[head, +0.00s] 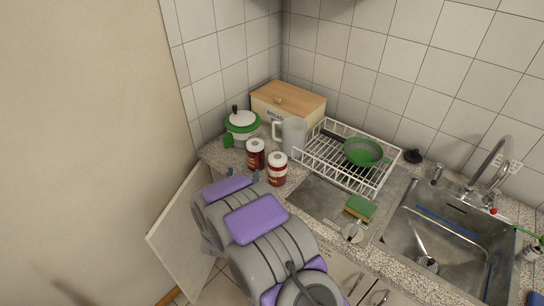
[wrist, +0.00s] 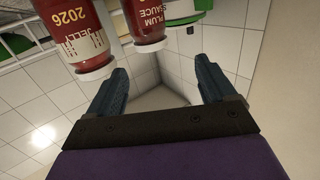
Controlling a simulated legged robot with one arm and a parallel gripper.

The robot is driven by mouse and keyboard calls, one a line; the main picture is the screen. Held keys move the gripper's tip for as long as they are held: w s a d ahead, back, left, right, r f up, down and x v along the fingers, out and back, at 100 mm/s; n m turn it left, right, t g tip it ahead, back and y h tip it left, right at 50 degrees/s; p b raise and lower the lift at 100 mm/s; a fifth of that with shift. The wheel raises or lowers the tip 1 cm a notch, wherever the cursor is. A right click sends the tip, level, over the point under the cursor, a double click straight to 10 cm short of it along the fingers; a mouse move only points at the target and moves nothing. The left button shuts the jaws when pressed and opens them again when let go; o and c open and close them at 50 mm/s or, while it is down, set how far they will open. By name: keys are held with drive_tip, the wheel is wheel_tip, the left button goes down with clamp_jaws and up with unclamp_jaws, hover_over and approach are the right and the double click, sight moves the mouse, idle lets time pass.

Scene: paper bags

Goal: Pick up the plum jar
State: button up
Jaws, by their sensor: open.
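The plum jar (head: 256,157) is dark red with a white lid and stands at the counter's left front. In the wrist view the plum jar (wrist: 143,18) is upside down at the top, its label reading "PLUM SAUCE". The jelly jar (head: 277,172), red with a pale label, stands just right of it; it also shows at the upper left of the wrist view (wrist: 76,30). My gripper (head: 242,175) is open and empty, in front of the jars. In the wrist view, the plum jar lies beyond the gap between the fingers (wrist: 160,75), towards the left finger.
A white and green pot (head: 242,124), a wooden-lidded bread box (head: 288,101) and a pale pitcher (head: 293,134) stand behind the jars. Right are a dish rack (head: 335,168) with a green pan (head: 363,152), a sponge (head: 360,207) and the sink (head: 440,245).

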sight(253, 152)
drive_tip(key=w, duration=0.4)
drive_tip(key=w+d+b, duration=0.1)
drive_tip(key=w, duration=0.3)
drive_tip(key=w+d+b, duration=0.1)
drive_tip(key=w, duration=0.3)
drive_tip(key=shift+d, duration=0.1)
drive_tip(key=shift+w+d, duration=0.25)
drive_tip(key=shift+w, duration=0.2)
drive_tip(key=w, duration=0.1)
drive_tip(key=w+b, duration=0.1)
drive_tip(key=w, duration=0.2)
drive_tip(key=shift+d+f+b, duration=0.15)
drive_tip(key=shift+d+b, duration=0.1)
drive_tip(key=shift+b, duration=0.1)
drive_tip(key=shift+w, duration=0.25)
drive_tip(key=shift+c, duration=0.2)
drive_tip(key=c, duration=1.2)
